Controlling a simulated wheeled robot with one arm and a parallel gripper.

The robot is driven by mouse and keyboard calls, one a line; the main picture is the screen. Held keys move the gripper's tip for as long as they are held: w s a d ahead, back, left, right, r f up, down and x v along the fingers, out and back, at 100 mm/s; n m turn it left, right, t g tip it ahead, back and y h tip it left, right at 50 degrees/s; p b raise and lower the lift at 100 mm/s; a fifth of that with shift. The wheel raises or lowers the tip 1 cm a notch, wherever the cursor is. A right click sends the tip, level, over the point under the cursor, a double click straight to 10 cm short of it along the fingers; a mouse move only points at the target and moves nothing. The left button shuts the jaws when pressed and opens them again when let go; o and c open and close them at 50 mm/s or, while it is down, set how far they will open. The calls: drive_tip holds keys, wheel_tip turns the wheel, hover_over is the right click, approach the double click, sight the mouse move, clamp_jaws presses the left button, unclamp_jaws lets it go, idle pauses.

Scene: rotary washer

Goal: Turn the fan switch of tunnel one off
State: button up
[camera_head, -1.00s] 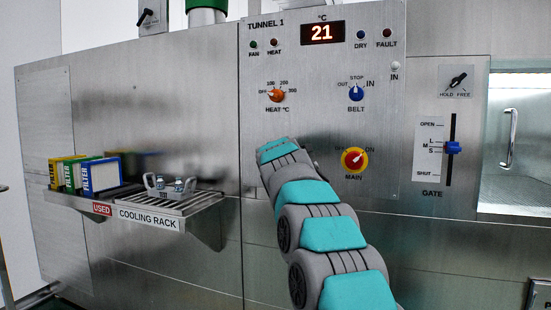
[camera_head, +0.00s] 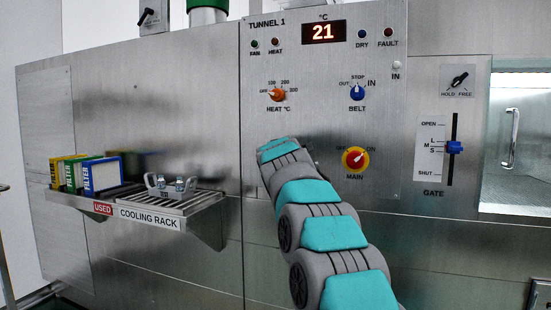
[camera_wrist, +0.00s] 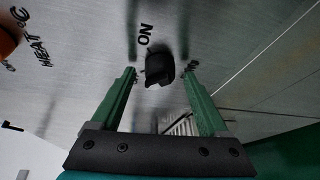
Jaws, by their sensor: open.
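A small black switch knob (camera_wrist: 158,68) sits on the steel panel in the wrist view, with the word ON beside it. Its own name label is not visible, so I cannot confirm which switch it is. My gripper (camera_wrist: 160,76) is open, with one green finger on each side of the knob; I see no finger clearly touching it. The TUNNEL 1 control panel (camera_head: 330,115) shows in the head view, where my arm hides this knob and my gripper. The FAN lamp (camera_head: 254,44) on that panel looks dark green.
The orange HEAT knob (camera_head: 277,95), blue BELT knob (camera_head: 357,91) and red MAIN knob (camera_head: 355,159) are close around my arm. The cooling rack (camera_head: 200,200) juts out at the left. The GATE lever (camera_head: 454,147) is at the right.

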drive_tip(key=s+r+b, duration=0.1)
drive_tip(key=s, duration=0.6)
drive_tip(key=shift+s+b, duration=0.3)
drive_tip(key=shift+b, duration=0.05)
drive_tip(key=shift+a, duration=0.1)
drive_tip(key=s+d+f+m+g+h, duration=0.1)
drive_tip(key=s+d+f+m+g, duration=0.45)
drive_tip(key=s+f, duration=0.6)
drive_tip(key=s+d+f+m+g+h, duration=0.1)
drive_tip(key=s+d+f+m+g, duration=0.4)
drive_tip(key=s+f, duration=0.7)
drive_tip(key=s+f+m+g, duration=0.2)
drive_tip(key=s+f, duration=0.4)
drive_tip(key=s, duration=0.6)
drive_tip(key=s+f+m+g+y, duration=0.1)
drive_tip(key=s+f+m+g, duration=0.2)
drive_tip(key=s, duration=0.9)
drive_tip(key=s+f+m+g+y, duration=0.1)
drive_tip(key=s+f+m, duration=0.3)
drive_tip(key=s+f, duration=0.6)
drive_tip(key=shift+s+d+g, duration=0.25)
drive_tip(key=shift+s+g, duration=0.6)
drive_tip(key=shift+s, duration=0.15)
drive_tip(key=shift+f, duration=0.1)
